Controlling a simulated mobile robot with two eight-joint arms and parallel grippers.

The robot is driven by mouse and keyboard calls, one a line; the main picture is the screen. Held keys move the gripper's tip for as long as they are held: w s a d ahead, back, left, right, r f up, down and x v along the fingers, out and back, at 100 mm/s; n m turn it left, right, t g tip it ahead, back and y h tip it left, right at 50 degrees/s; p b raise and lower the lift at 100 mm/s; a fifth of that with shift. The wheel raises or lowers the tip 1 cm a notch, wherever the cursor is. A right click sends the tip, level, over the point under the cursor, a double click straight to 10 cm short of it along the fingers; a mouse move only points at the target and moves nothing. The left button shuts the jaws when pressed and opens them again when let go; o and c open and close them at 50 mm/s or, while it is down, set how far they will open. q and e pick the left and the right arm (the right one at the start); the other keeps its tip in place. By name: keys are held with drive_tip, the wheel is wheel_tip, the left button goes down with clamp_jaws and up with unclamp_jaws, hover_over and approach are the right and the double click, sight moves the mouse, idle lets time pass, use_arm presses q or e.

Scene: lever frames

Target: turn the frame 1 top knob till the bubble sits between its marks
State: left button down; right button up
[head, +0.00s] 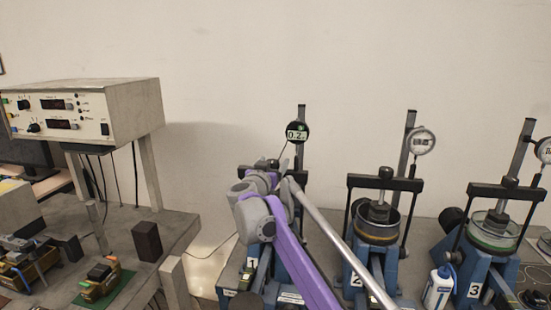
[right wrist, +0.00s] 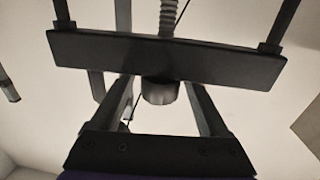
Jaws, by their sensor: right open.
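Frame 1 (head: 250,262) stands left of the other lever frames in the head view, largely hidden behind my right arm. Its round digital gauge (head: 297,132) shows above the arm. My right gripper (head: 278,168) is at the top of this frame. In the right wrist view, the dark crossbar (right wrist: 100,52) spans the picture, with a short round knob (right wrist: 160,92) against its lower edge. My right gripper (right wrist: 159,86) is open, one finger either side of the knob, with gaps showing. I see no bubble or marks. My left gripper is not in view.
Frame 2 (head: 357,280) and frame 3 (head: 472,290) stand to the right, with a white bottle (head: 438,288) between them. An instrument box (head: 120,105) stands on a raised shelf at the left. A dark block (head: 147,241) is on the bench below it.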

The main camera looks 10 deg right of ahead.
drive_tip(key=shift+x, duration=1.35)
